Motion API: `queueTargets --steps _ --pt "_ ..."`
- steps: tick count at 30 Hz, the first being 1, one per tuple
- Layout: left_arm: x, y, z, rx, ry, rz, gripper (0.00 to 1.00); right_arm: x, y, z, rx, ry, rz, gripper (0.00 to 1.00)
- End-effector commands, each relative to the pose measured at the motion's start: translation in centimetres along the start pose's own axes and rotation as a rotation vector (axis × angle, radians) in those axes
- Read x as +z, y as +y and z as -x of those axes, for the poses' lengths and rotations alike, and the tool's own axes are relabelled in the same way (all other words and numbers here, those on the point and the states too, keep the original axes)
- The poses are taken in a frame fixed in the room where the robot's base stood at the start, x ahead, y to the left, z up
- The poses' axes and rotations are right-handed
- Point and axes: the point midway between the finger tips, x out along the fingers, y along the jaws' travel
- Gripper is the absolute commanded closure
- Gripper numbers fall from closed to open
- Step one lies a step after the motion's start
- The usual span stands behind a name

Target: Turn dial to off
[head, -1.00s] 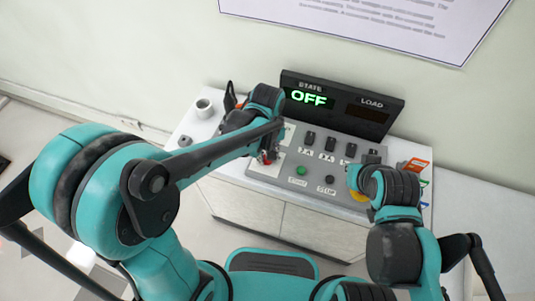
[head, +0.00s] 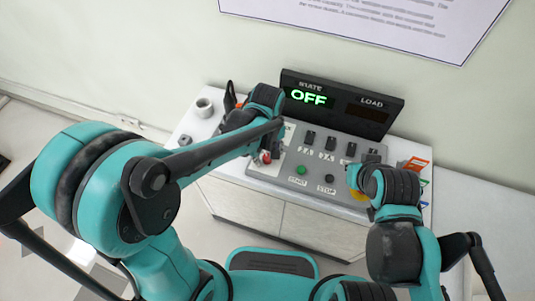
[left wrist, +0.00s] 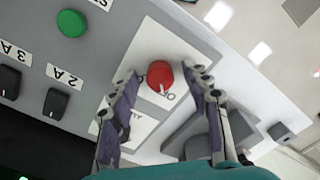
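The red dial (left wrist: 160,76) sits on a white plate of the control panel, with a white mark on it and a partly hidden label beside it. It also shows in the head view (head: 265,157). My left gripper (left wrist: 162,78) is open, its two fingers on either side of the dial with visible gaps. The state display (head: 309,97) reads OFF in green. My right gripper is over the right part of the panel, mostly hidden by its own wrist, so its fingers cannot be made out.
The panel (head: 262,172) also carries a green start button (head: 301,170), a dark stop button (head: 329,178) and several black switches (head: 309,138). A white cup (head: 204,107) stands at the left of the cabinet top. Coloured holders (head: 418,164) are at the right. A poster hangs above.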

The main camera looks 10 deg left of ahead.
Motion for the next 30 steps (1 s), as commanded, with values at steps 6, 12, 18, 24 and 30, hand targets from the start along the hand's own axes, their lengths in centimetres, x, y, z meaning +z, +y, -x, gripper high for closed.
queueTargets --steps 6,12,18,24,30 --pt "0.0 0.0 0.3 0.0 0.001 0.0 0.52 0.0 0.0 0.0 0.0 0.0 0.0 1.0" --pt "0.0 0.0 3.0 0.0 0.001 0.0 0.52 0.0 0.0 0.0 0.0 0.0 0.0 1.0" --pt "0.0 0.0 7.5 0.0 0.0 0.0 0.52 0.0 0.0 0.0 0.0 0.0 0.0 1.0" --pt "0.0 0.0 10.8 0.0 0.0 0.0 0.52 0.0 0.0 0.0 0.0 0.0 0.0 1.0" --pt "0.0 0.0 12.0 0.0 0.0 0.0 0.52 0.0 0.0 0.0 0.0 0.0 0.0 1.0"
